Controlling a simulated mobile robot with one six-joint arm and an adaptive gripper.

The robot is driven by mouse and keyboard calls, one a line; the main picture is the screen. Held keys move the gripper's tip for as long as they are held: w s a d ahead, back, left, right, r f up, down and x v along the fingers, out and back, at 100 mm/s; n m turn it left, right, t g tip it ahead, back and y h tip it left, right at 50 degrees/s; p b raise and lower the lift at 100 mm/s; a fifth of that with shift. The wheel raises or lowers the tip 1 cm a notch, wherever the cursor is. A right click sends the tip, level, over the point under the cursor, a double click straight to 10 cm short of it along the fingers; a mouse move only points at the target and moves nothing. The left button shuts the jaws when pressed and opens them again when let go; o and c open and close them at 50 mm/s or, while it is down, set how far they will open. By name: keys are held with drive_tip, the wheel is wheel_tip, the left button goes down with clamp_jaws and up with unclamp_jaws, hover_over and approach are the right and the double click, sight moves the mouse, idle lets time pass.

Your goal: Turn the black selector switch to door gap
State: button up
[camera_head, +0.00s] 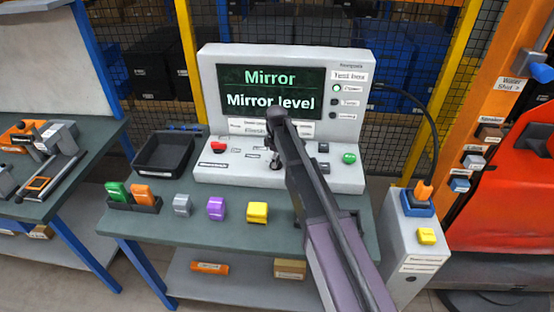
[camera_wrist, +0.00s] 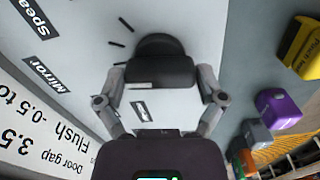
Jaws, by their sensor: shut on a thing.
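The black selector switch (camera_wrist: 158,66) stands on the sloped pale panel of the test box (camera_head: 215,105). My gripper (camera_wrist: 160,82) is shut on it, with one finger on each side of the knob in the wrist view. In the head view my gripper (camera_head: 276,165) is at the middle of the panel and mostly hides the switch. Short black tick marks show beside the knob, with a "Mirror" label (camera_wrist: 41,73) and a partly cut "Spea..." label (camera_wrist: 31,19). The screen (camera_head: 270,92) reads "Mirror" and "Mirror level". Which mark the knob points at is unclear.
A red button (camera_head: 218,147) and a green button (camera_head: 349,158) flank the switch. A black tray (camera_head: 165,152) stands left of the box. Grey (camera_head: 182,205), purple (camera_head: 216,208) and yellow (camera_head: 257,212) blocks sit in front. A printed strip (camera_wrist: 45,135) mentions door gap 3.5.

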drive_tip(key=m, duration=0.5)
drive_tip(key=shift+s, duration=0.1)
drive_tip(key=m, duration=0.5)
drive_tip(key=shift+s+m, duration=0.1)
drive_tip(key=shift+m, duration=0.2)
drive_tip(key=o, duration=0.8)
